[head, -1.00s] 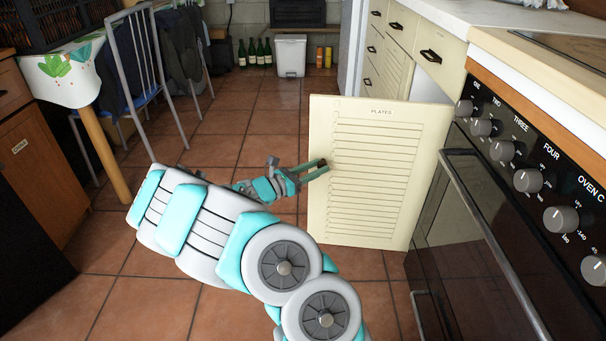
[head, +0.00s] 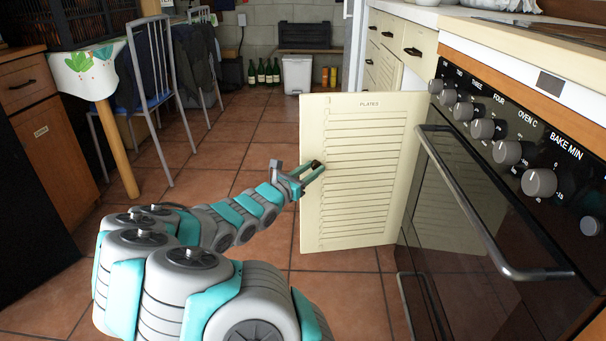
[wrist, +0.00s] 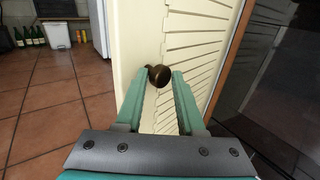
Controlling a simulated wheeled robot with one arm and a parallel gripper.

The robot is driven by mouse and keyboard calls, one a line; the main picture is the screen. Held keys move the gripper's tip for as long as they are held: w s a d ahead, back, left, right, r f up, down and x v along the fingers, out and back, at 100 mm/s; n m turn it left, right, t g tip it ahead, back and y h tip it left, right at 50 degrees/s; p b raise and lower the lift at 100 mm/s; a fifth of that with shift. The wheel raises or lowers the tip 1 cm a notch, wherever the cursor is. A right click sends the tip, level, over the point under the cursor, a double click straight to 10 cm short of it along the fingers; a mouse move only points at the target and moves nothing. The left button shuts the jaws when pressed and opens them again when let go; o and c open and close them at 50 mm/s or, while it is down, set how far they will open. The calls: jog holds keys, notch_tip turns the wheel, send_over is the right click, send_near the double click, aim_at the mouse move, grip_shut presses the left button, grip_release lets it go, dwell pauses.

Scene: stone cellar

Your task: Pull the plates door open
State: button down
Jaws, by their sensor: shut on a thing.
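The cream slatted door labelled PLATES (head: 365,190) stands swung out from the cabinet row, beside the oven, with its front facing me. My gripper (head: 317,168) is at the door's left edge, a little above mid-height. Its two green fingers are shut on the dark round knob (wrist: 159,75), which shows between the fingertips in the wrist view (wrist: 158,84). The door's slatted face (wrist: 195,55) is just beyond the fingers there. The inside of the cabinet is hidden behind the door.
The oven (head: 490,235) with its long handle stands close on the right. A blue-seated chair (head: 150,100) and a table leg (head: 117,150) are at the left. Bottles (head: 263,75) and a white bin (head: 297,75) stand at the back. Tiled floor (head: 215,160) is clear between.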

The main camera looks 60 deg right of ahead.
jog(key=shift+s+d+g, duration=0.15)
jog(key=shift+s+d, duration=0.05)
jog(key=shift+s, duration=0.3)
jog(key=shift+s+d+g, duration=0.15)
jog(key=shift+s, duration=0.35)
jog(key=c, duration=0.9)
grip_release()
jog(key=shift+c, duration=0.2)
jog(key=shift+o, duration=0.7)
jog(key=shift+s+d+m, duration=0.15)
jog(key=shift+m, duration=0.15)
jog(key=shift+o, duration=1.4)
jog(key=shift+f, duration=0.1)
jog(key=w+a+p, duration=0.1)
jog(key=a, duration=0.7)
jog(key=shift+w, duration=0.2)
